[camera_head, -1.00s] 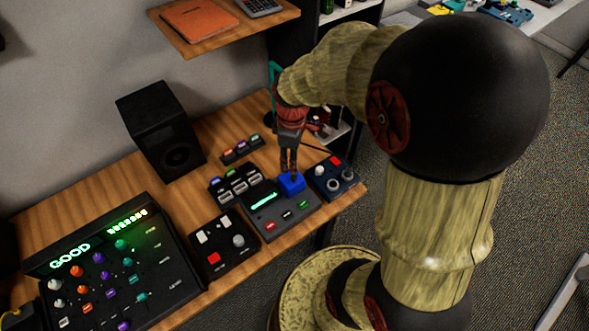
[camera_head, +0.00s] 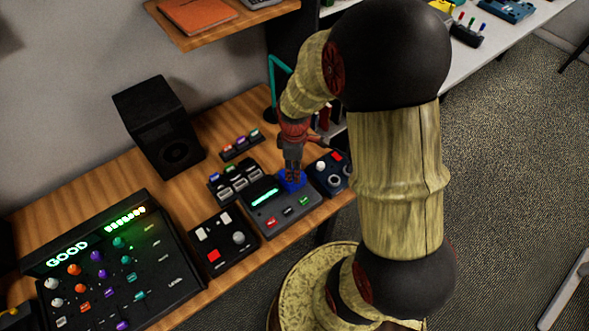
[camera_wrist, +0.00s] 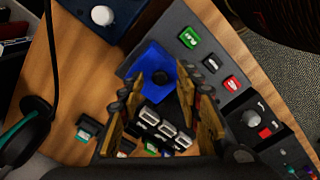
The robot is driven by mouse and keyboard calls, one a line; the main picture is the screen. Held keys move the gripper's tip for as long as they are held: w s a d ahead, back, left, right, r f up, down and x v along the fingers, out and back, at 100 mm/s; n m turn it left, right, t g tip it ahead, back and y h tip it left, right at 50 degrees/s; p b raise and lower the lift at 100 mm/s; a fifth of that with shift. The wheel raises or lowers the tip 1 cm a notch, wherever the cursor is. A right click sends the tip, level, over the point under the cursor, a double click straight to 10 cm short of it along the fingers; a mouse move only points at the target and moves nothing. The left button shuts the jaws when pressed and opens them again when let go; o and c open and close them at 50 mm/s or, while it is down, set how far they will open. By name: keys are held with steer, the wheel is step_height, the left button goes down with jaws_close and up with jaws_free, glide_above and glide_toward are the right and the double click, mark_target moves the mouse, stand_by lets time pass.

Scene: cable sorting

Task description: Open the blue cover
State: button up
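The blue cover (camera_head: 303,183) sits at the back corner of a grey device (camera_head: 262,221) with a green lit strip. In the wrist view the blue part (camera_wrist: 146,60) shows a bright panel and a darker hollow with a round dark spot. I cannot tell how far the cover is tilted. My gripper (camera_head: 292,178) points down at it and hides part of it in the head view. In the wrist view my gripper's fingers (camera_wrist: 162,77) stand apart, with their tips close to the blue part's near edge. Nothing shows held between them; contact is unclear.
A dark blue box with a white knob (camera_head: 331,172) stands close on the right. A switch box (camera_head: 236,181) and a black box with a red button (camera_head: 224,242) stand to the left. A speaker (camera_head: 158,125) and a lit mixer panel (camera_head: 112,262) are further left.

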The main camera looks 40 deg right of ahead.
steer(key=c, duration=0.8)
jaws_close()
